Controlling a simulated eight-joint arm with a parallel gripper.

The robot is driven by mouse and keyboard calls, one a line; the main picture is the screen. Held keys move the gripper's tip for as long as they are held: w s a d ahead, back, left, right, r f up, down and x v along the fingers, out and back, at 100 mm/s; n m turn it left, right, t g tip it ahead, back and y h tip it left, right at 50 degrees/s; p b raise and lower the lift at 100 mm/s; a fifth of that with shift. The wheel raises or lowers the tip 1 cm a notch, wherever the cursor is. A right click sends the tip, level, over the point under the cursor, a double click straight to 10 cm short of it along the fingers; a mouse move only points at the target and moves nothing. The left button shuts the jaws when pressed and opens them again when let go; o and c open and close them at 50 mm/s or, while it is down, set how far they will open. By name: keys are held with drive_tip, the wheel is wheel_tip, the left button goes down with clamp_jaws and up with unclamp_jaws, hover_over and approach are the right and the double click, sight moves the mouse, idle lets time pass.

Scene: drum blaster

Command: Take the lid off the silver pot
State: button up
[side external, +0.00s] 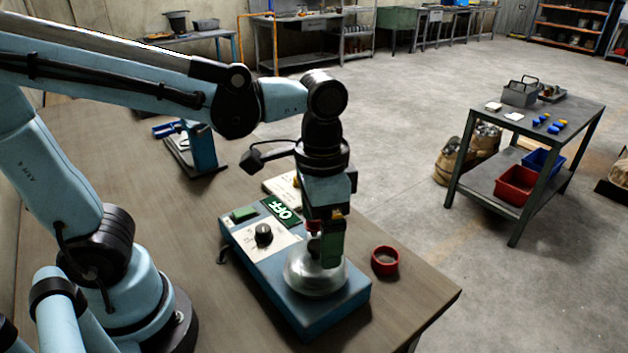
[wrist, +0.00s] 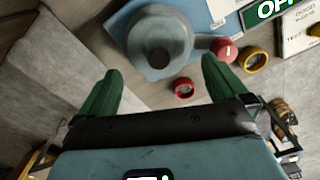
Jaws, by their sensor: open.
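The silver pot (side external: 316,278) sits on the right end of a blue box (side external: 350,300) with a dial, on the wooden bench. In the wrist view the pot (wrist: 148,28) is round and grey, with a small darker round spot on its top. A short side handle with a red end (wrist: 225,49) points right from it. I cannot make out the seam between lid and pot. My gripper (side external: 325,258) points down right above the pot and hides part of its top.
A red ring (side external: 385,261) lies on the bench right of the box. A yellow ring (wrist: 253,59) shows in the wrist view. A green sign (side external: 281,210) and a dial (side external: 264,234) are left of my gripper. The bench's front right is clear.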

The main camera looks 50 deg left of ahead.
sight(316, 244)
drive_tip(key=shift+s+a+f, duration=0.1)
drive_tip(key=shift+s+f, duration=0.05)
drive_tip(key=shift+f, duration=1.2)
drive_tip(key=shift+s+f, duration=0.15)
drive_tip(key=shift+f, duration=1.15)
drive_tip(key=c, duration=0.7)
drive_tip(key=shift+c, duration=0.2)
drive_tip(key=shift+r, duration=0.15)
